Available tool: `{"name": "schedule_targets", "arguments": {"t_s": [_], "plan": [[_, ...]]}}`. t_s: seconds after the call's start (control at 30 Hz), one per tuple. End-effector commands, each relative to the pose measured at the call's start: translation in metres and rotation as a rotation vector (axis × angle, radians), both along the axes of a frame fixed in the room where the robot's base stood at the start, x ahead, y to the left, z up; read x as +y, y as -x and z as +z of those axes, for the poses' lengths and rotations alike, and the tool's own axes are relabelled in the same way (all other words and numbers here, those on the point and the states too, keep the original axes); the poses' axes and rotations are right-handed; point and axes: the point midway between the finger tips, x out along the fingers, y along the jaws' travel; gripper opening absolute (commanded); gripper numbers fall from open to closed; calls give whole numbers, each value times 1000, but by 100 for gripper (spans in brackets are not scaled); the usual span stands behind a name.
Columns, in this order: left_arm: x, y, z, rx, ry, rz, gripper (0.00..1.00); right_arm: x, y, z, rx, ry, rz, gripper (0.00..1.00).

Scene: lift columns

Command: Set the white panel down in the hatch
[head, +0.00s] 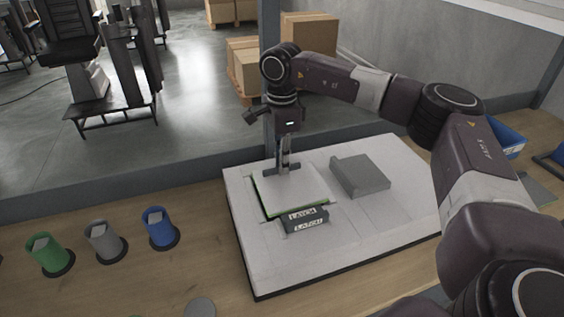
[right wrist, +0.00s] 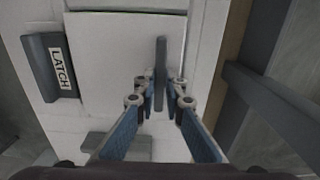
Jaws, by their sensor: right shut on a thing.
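The white panel (head: 300,190) is a flat square plate over the hatch in the white board (head: 262,272); a thin green edge shows along its left and near sides. I cannot tell whether it is fully seated. My right gripper (head: 283,168) is above its far part, shut on the panel's grey upright handle (right wrist: 161,62). The right wrist view shows the panel (right wrist: 110,50) under the fingers (right wrist: 162,92). A dark block labelled LATCH (head: 318,218) lies at the panel's near side; it also shows in the right wrist view (right wrist: 36,68). My left gripper is out of view.
A grey block (head: 362,174) sits on the board right of the panel. Green (head: 48,254), grey (head: 104,242) and blue (head: 160,227) cups stand on the wooden table (head: 120,292) at left. A blue bin (head: 508,138) stands at far right.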

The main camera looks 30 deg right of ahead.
Motion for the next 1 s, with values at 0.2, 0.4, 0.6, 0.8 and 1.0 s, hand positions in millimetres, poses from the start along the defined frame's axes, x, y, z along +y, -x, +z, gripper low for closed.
{"name": "schedule_targets", "arguments": {"t_s": [0.2,0.4,0.6,0.8,1.0], "plan": [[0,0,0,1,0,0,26,0,0,0,0,-1,0,0],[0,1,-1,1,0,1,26,0,0,-2,0,0,0,0],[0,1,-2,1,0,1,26,0,0,-5,-1,-1,0,0],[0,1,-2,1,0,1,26,1,0,-6,-1,-1,0,0],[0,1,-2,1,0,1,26,0,0,-6,-1,-1,0,0]]}}
